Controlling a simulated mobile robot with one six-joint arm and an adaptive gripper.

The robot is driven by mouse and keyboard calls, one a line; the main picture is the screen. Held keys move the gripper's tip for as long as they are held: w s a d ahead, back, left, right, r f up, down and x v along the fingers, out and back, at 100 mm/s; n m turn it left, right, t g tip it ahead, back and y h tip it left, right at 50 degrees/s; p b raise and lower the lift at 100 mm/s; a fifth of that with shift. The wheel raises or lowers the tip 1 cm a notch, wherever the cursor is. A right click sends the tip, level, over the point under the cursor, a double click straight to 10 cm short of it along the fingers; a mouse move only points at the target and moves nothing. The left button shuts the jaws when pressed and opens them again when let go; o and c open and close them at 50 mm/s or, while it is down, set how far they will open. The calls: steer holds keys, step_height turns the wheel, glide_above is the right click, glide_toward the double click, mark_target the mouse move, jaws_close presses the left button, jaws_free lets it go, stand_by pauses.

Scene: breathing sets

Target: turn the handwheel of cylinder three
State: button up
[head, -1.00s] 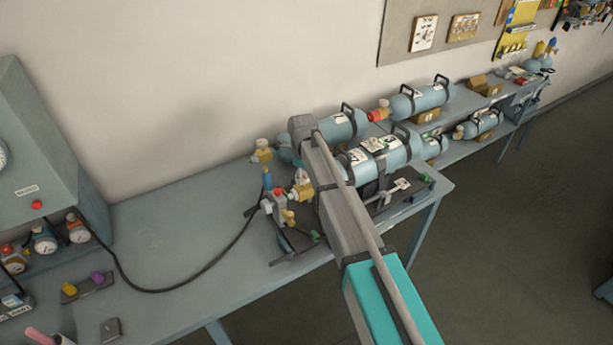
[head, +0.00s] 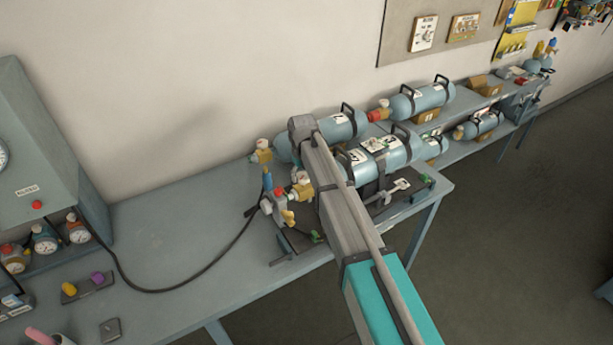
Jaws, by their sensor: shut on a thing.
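A light blue cylinder (head: 391,155) with dark straps and white labels lies in a cradle at the bench's front right. My arm crosses in front of its left end. A brass valve (head: 301,193) with red and white parts shows just left of my arm. A second cylinder (head: 338,131) lies behind, with a brass valve (head: 262,156) and a pale top. The labels are too small to tell which cylinder is number three. My gripper cannot be made out; my own arm link covers the area where the wrist would be.
A blue-topped fitting (head: 268,182) with a black hose (head: 190,285) stands left of the valve. A gauge cabinet (head: 38,165) stands at the far left. More cylinders (head: 422,99) lie at the back right. The bench top (head: 165,230) between cabinet and fittings is mostly clear.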

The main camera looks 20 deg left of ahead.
steer(key=shift+s+a, duration=0.1)
steer(key=shift+a, duration=0.05)
steer(key=o, duration=1.1)
